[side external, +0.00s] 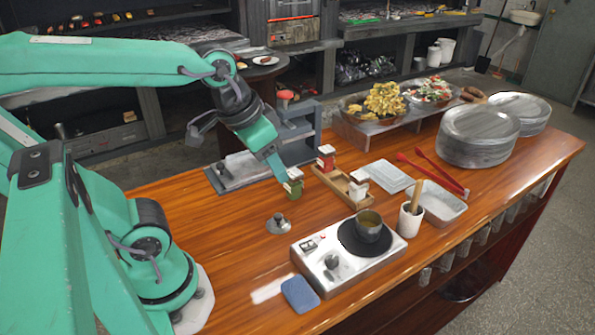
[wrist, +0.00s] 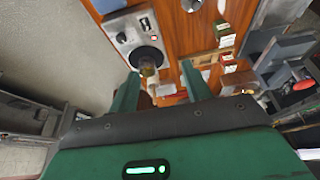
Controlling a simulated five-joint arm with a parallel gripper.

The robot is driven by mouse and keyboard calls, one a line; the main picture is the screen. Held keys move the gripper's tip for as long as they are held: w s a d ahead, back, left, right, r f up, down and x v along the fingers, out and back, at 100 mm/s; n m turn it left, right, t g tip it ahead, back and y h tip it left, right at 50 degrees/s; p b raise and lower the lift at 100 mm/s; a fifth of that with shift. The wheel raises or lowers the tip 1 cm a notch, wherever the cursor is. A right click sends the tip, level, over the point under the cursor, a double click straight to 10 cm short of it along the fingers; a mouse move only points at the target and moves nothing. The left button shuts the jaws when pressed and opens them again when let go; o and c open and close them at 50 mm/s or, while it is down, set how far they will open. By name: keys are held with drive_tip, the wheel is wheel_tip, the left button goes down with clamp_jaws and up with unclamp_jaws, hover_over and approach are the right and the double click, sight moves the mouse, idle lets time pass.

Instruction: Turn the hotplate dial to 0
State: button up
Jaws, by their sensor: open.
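The hotplate (side external: 318,270) is a silver box on the wooden table in the side view, with a round black burner (side external: 350,238). Its dial (side external: 331,262) is a round knob on the near left part of the top; I cannot read its setting. A small pot (side external: 369,222) stands on the burner. In the wrist view the hotplate (wrist: 112,24) is at the top left, with the dial (wrist: 121,38) on it. My gripper (side external: 281,174) is open and empty, above the table behind and left of the hotplate. Both fingers show in the wrist view (wrist: 158,82), apart from the dial.
A metal lid (side external: 279,224) lies left of the hotplate, near a green jar (side external: 293,186).

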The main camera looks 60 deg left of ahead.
drive_tip(key=w+d+f+m+g, duration=0.1)
drive_tip(key=w+d+f+g, duration=0.2)
drive_tip(key=w+d+g, duration=0.3)
drive_tip(key=m+g+y, duration=0.2)
drive_tip(key=g, duration=0.1)
approach(332, 259)
drive_tip(key=shift+a+f, duration=0.1)
drive_tip(key=shift+a, duration=0.05)
drive_tip(key=shift+f, duration=0.1)
drive_tip(key=shift+x, duration=3.8)
drive_tip(key=c, duration=1)
